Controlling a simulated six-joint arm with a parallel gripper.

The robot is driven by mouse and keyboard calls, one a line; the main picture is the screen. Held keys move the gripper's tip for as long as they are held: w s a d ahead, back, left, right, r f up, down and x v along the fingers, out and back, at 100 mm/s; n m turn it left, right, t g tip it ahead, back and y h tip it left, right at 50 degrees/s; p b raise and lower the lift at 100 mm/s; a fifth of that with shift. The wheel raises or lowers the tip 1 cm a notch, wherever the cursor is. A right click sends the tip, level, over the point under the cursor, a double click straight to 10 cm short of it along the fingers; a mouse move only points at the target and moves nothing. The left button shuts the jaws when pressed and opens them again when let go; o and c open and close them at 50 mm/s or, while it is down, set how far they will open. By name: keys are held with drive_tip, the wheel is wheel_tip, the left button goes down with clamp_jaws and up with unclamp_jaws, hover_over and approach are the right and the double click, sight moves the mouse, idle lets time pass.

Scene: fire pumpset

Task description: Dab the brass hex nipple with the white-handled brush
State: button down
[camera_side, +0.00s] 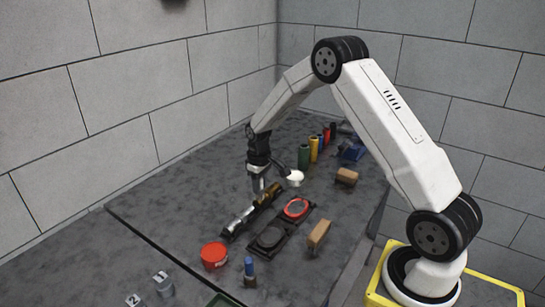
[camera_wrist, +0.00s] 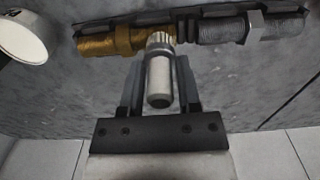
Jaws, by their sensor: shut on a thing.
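The brass hex nipple (camera_wrist: 110,41) lies in a row with a grey threaded fitting (camera_wrist: 225,28) on a dark rail in the wrist view. In the side view the brass nipple (camera_side: 269,193) is just beside my gripper. My gripper (camera_wrist: 160,88) is shut on the white-handled brush (camera_wrist: 159,78), whose pale handle stands between the fingers. The brush's pale tip overlaps the nipple's right end, near the grey fitting; I cannot tell whether it touches. In the side view my gripper (camera_side: 259,187) is low over the row, and the brush is mostly hidden.
A white round cup-like thing (camera_side: 295,178) is right of my gripper. A black tray (camera_side: 285,224) holds a red ring and a dark disc. A red tub (camera_side: 214,256), a blue-topped bottle (camera_side: 249,268) and a tan block (camera_side: 319,233) stand nearby. Coloured cylinders (camera_side: 314,148) stand behind.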

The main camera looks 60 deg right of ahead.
drive_tip(key=shift+a, duration=0.9)
drive_tip(key=shift+d, duration=0.25)
idle(1.4)
drive_tip(key=shift+d, duration=0.95)
drive_tip(key=shift+a, duration=0.35)
drive_tip(key=shift+a, duration=0.8)
drive_tip(key=shift+d, duration=0.25)
idle(2.8)
